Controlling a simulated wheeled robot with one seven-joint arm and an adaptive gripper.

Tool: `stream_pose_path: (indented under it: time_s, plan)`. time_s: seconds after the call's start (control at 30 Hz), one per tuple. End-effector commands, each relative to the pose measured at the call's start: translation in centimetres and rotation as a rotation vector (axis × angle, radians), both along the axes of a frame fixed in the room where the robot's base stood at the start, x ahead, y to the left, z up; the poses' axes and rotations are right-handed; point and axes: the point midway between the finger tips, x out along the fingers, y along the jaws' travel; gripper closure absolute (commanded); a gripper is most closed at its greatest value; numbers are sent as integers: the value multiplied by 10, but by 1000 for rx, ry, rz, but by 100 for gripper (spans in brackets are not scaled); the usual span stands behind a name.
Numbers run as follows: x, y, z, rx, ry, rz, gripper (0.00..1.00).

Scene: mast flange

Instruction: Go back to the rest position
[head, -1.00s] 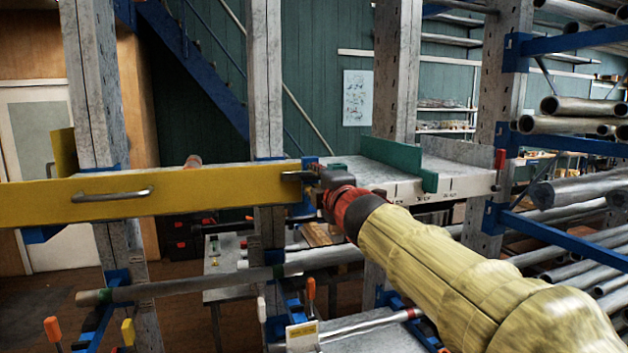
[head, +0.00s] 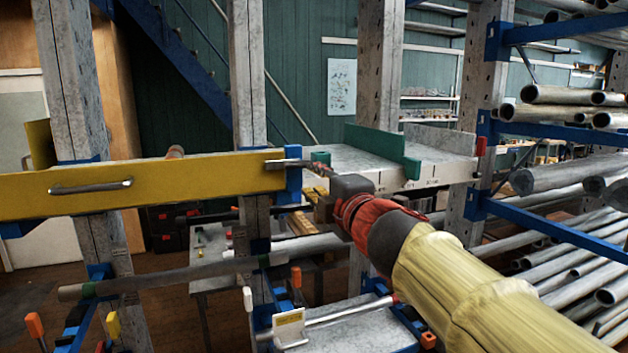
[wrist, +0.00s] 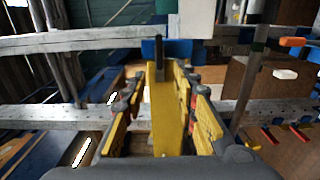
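My gripper (head: 284,164) is at the right end of a long yellow board (head: 190,178) in the head view. The board lies level across the front of the uprights and has a metal handle (head: 90,187) on its left part. In the wrist view my gripper (wrist: 158,76) has its yellow-padded fingers spread, with the yellow board (wrist: 168,115) between them. Gaps show on both sides of the board. My fingertips still overlap the board's end. The far finger is mostly hidden in the head view.
A grey shelf with a green divider (head: 383,151) stands just behind and right of my gripper. Racks of metal pipes (head: 565,177) fill the right side. Grey uprights (head: 247,70) and a low horizontal pipe (head: 170,278) are close by. A blue bracket (head: 293,184) sits at the board's end.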

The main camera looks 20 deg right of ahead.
Motion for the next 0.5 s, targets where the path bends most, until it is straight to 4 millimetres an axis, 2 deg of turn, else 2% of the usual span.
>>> stream_pose_path:
  time_s: [0.37, 0.47, 0.5]
  plan:
    - [0, -2, -1, 15, 3, -9, 71]
    - [0, -22, -9, 89, 26, -81, 71]
    - [-2, -34, -21, 153, 48, -132, 71]
